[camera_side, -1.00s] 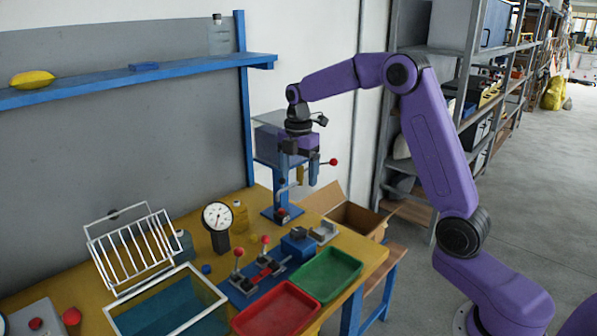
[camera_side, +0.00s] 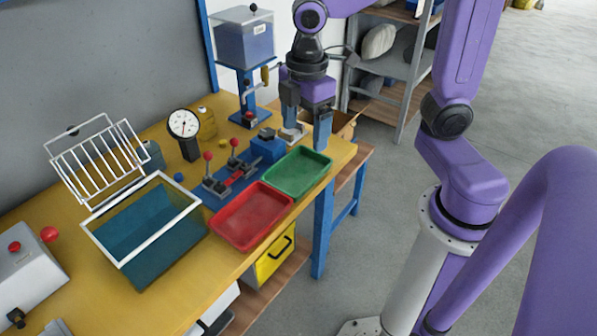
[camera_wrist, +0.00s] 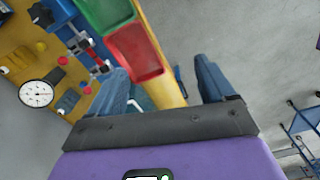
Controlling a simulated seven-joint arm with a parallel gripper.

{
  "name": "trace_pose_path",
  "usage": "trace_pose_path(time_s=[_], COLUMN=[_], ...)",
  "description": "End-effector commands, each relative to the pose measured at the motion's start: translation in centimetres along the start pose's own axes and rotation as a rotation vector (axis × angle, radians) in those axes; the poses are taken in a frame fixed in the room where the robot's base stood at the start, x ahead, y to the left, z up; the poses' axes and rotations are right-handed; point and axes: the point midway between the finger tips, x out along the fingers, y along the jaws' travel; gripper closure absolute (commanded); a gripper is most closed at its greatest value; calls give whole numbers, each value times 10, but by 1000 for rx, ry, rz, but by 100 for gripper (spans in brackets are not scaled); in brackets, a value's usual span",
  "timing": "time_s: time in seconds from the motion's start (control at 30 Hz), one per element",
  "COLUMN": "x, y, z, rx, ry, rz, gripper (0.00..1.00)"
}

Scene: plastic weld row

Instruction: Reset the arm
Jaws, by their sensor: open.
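My gripper (camera_side: 307,124) hangs from my purple arm, fingers pointing down, in the side view. It is above the right end of the yellow workbench (camera_side: 165,295), near the green tray. In the wrist view my gripper (camera_wrist: 162,78) shows two blue-grey fingers spread apart with nothing between them. The fingers look clear of the bench parts, though the left one overlaps the blue block in the side view and the exact height is hard to tell.
A green tray (camera_side: 298,173) and a red tray (camera_side: 252,215) lie at the bench's front edge. Left of them are a red-knobbed clamp fixture (camera_side: 232,172), a dial gauge (camera_side: 184,124), a teal tank (camera_side: 150,235) and a white wire rack (camera_side: 98,160). Open floor (camera_side: 375,230) lies right.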

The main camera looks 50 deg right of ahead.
Motion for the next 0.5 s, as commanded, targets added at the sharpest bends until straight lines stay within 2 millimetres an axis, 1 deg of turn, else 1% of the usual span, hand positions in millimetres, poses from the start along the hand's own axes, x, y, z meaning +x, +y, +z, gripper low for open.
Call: trace_pose_path(time_s=[0.03, 0.2, 0.33, 0.4, 0.5], x=[1, 8, 15, 18, 21], y=[-18, -71, -102, -114, -125], z=[5, 25, 42, 50, 59], rx=[17, 100, 157, 183, 208], ry=[3, 8, 11, 12, 12], rz=[1, -1, -3, -5, -6], gripper=[18, 18, 18, 18, 18])
